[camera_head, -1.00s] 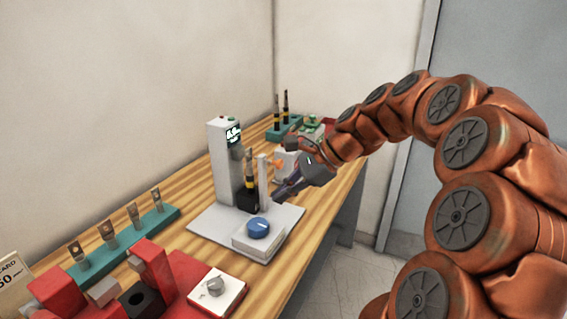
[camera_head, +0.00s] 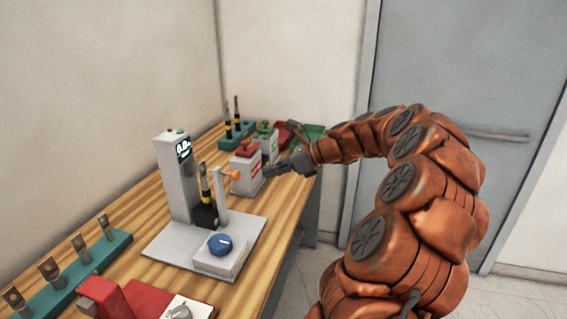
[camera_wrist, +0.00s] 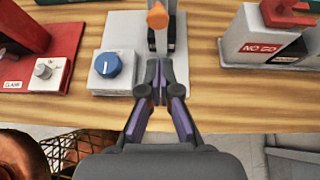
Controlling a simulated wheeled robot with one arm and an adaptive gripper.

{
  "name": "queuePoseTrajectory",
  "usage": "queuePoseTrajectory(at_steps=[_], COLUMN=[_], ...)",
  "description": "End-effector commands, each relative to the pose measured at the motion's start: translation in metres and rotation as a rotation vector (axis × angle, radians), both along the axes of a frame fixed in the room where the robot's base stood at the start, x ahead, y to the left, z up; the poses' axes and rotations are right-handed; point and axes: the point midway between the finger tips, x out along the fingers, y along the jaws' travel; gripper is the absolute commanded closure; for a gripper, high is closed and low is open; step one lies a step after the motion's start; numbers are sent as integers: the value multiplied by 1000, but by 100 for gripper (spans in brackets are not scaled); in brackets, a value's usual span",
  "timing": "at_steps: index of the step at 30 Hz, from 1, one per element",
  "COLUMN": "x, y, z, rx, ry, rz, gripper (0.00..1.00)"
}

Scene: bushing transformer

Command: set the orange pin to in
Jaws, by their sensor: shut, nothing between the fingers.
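The orange pin (camera_head: 235,174) shows at the top of a slim upright post (camera_head: 222,190) on the white test stand. In the wrist view the orange pin (camera_wrist: 157,17) points up the picture, just beyond my fingertips. How deep it sits in the post I cannot tell. My gripper (camera_head: 272,171) is shut and empty, to the right of the pin in the head view. In the wrist view my gripper (camera_wrist: 159,64) has its fingertips together below the pin, apart from it. A black and yellow probe (camera_head: 206,188) stands in a black block behind the post.
The stand carries a blue knob (camera_head: 220,243) and a grey column with a display (camera_head: 181,150). A white NO GO box (camera_wrist: 262,38) with a red top stands to the right. Red clamp (camera_head: 105,298) and teal rack (camera_head: 75,262) lie nearer. The table's front edge (camera_wrist: 240,128) is bare.

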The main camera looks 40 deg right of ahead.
Motion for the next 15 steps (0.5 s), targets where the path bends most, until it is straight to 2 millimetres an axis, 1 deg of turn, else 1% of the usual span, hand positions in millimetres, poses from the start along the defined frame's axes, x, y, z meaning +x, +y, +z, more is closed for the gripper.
queuePoseTrajectory(at_steps=[1, 6, 9, 15], x=[7, 28, 39, 53], y=[6, 21, 29, 38], z=[-3, -16, -14, -15], rx=[1, 2, 0, -1], ry=[2, 2, 1, 0], rz=[3, 4, 4, 3], gripper=[100, 100, 100, 100])
